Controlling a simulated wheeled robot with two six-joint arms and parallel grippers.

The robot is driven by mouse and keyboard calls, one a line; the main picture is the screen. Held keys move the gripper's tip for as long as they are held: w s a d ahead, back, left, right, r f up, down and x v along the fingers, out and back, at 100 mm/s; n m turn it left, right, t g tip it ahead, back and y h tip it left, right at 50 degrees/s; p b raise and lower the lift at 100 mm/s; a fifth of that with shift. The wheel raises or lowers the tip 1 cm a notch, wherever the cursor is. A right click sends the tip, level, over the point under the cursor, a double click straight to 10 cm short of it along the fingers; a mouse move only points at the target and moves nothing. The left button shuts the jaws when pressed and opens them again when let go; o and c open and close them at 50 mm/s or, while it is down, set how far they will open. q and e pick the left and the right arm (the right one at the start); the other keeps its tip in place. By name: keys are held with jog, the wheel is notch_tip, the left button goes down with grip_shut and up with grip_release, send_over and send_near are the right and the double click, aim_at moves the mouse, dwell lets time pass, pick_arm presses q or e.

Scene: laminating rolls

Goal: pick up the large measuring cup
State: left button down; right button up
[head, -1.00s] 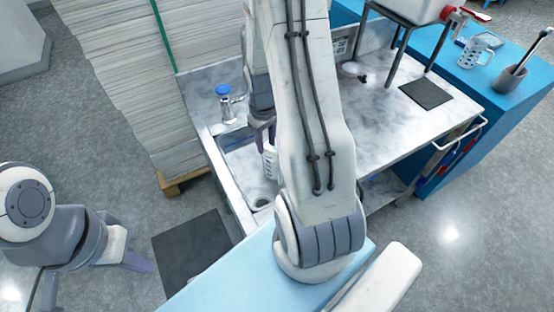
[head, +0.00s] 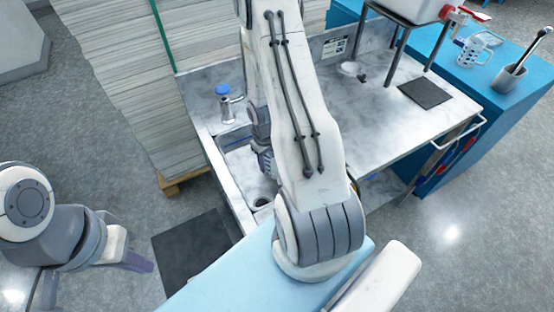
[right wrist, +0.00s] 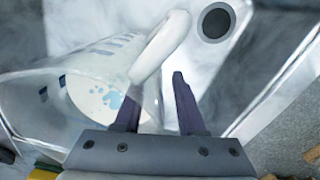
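A large clear measuring cup (right wrist: 92,95) with blue marks and a thick white handle (right wrist: 160,50) fills the left of the right wrist view. It lies tilted in that view, inside the sink. My right gripper is open (right wrist: 157,105), its dark purple fingers apart. The lower end of the handle and the cup's edge lie near the left finger; I cannot tell whether they touch. In the head view my right gripper (head: 266,160) is low in the sink, partly hidden by my arm, and the cup is hidden. My left gripper (head: 138,263) hangs at the far left, away from the counter.
The metal sink (head: 238,172) has a drain (right wrist: 215,22) and a blue-topped faucet (head: 225,100). A tall paper stack (head: 120,90) rises left of the sink. The marble worktop's middle is clear.

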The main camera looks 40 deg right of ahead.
grip_shut()
dwell(1.3)
